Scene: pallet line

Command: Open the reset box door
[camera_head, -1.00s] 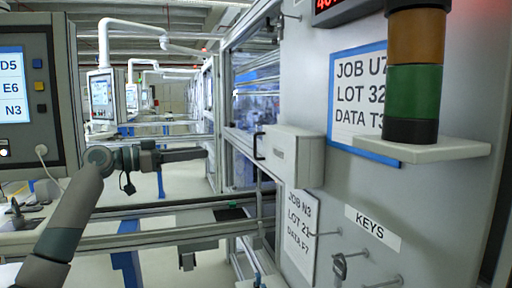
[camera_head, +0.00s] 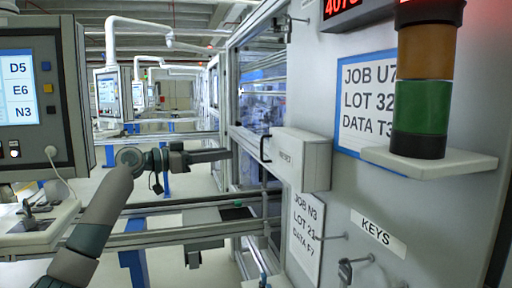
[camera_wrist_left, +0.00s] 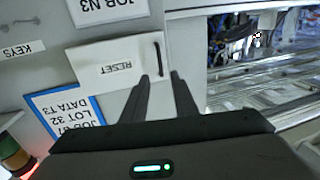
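The reset box (camera_head: 302,160) is a pale box on the grey panel, and its door looks closed. Its black bar handle (camera_head: 265,148) is on the box's left side. In the wrist view the box (camera_wrist_left: 115,62) shows upside down with RESET lettering, and the handle (camera_wrist_left: 159,54) lies just beyond the fingertips. My left gripper (camera_head: 229,154) points at the handle from the left, a short distance away. In the wrist view its two fingers (camera_wrist_left: 160,77) are apart with nothing between them. My right gripper is not in view.
A signal tower (camera_head: 422,105) on a shelf (camera_head: 445,163) juts out at the right. Key hooks (camera_head: 350,264) stick out below, near the KEYS label (camera_head: 378,233). Conveyor rails (camera_head: 190,213) run below my left arm. A screen console (camera_head: 38,95) stands at the left.

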